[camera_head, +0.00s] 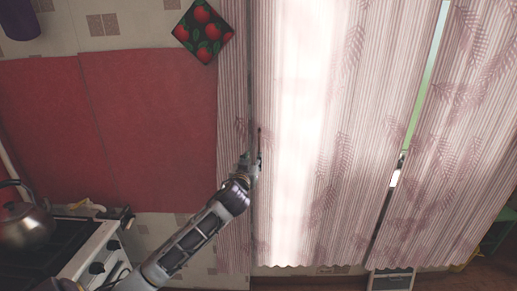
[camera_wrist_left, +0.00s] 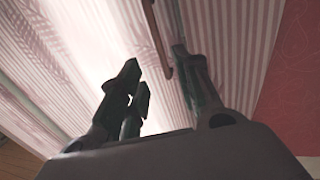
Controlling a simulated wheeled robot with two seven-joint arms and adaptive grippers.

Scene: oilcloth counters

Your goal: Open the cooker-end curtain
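Pink striped curtains with leaf prints hang over a bright window. Nearest the cooker (camera_head: 88,250) are a narrow strip of curtain (camera_head: 233,100) and, right of a thin gap, a wide panel (camera_head: 345,130). My left gripper (camera_head: 250,160) is at that gap, about mid-height. In the left wrist view its fingers (camera_wrist_left: 160,72) stand apart, with the strip (camera_wrist_left: 228,45) to the right and the wide panel (camera_wrist_left: 75,65) to the left. A thin brown bar (camera_wrist_left: 158,42) shows between and beyond the fingers; I cannot tell if they touch it. My right gripper is out of view.
A kettle (camera_head: 26,226) stands on the cooker at lower left. Another curtain panel (camera_head: 460,150) hangs at the right, past a slanting gap with a pale fitting.

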